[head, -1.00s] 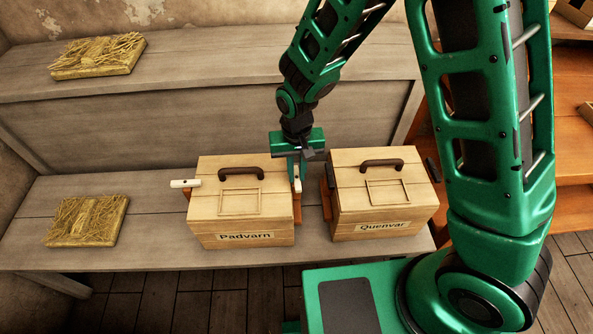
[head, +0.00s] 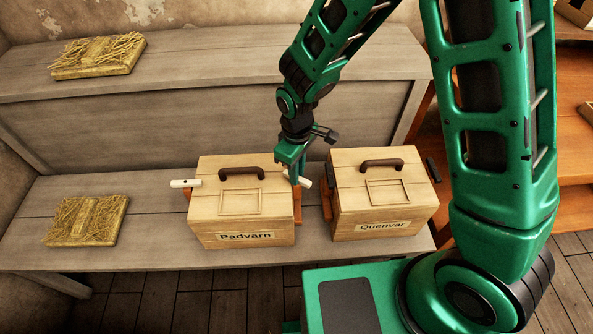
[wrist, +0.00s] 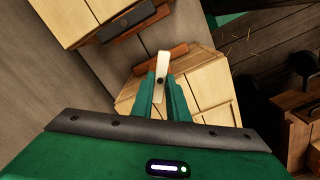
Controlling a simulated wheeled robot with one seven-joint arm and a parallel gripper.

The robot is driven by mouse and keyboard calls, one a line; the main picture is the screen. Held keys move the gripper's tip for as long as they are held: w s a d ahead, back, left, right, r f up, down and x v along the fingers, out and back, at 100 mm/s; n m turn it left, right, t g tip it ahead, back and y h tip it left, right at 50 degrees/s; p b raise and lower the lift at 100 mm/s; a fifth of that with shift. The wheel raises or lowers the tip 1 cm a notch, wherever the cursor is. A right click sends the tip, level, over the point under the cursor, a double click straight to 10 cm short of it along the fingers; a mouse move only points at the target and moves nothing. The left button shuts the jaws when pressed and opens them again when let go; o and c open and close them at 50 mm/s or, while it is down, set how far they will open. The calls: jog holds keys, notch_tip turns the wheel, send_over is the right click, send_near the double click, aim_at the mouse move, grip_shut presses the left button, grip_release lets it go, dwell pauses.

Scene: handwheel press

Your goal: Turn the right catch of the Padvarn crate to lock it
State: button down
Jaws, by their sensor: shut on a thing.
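The Padvarn crate (head: 240,205) is a pale wooden box with a dark handle and a name label, standing on the lower bench. Its right catch (head: 305,182) is a white lever on the crate's right side, now sticking out to the right. My gripper (head: 295,175) is shut on this catch, above the gap between the two crates. In the wrist view the white catch (wrist: 161,72) stands between the green fingers, with the Padvarn crate (wrist: 205,85) behind. The left catch (head: 185,183) is a white lever sticking out to the left.
The Quenvar crate (head: 383,200) stands close on the right, leaving a narrow gap. A straw-covered block (head: 87,220) lies left on the lower bench (head: 150,205), another (head: 97,57) on the upper shelf. The bench left of the Padvarn crate is mostly free.

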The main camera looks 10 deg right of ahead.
jog(key=n, duration=0.6)
jog(key=shift+w+n, duration=0.1)
jog(key=shift+n, duration=0.3)
dwell(0.4)
jog(key=c, duration=1.7)
grip_release()
notch_tip(320, 180, up, 11)
jog(key=shift+f, duration=0.1)
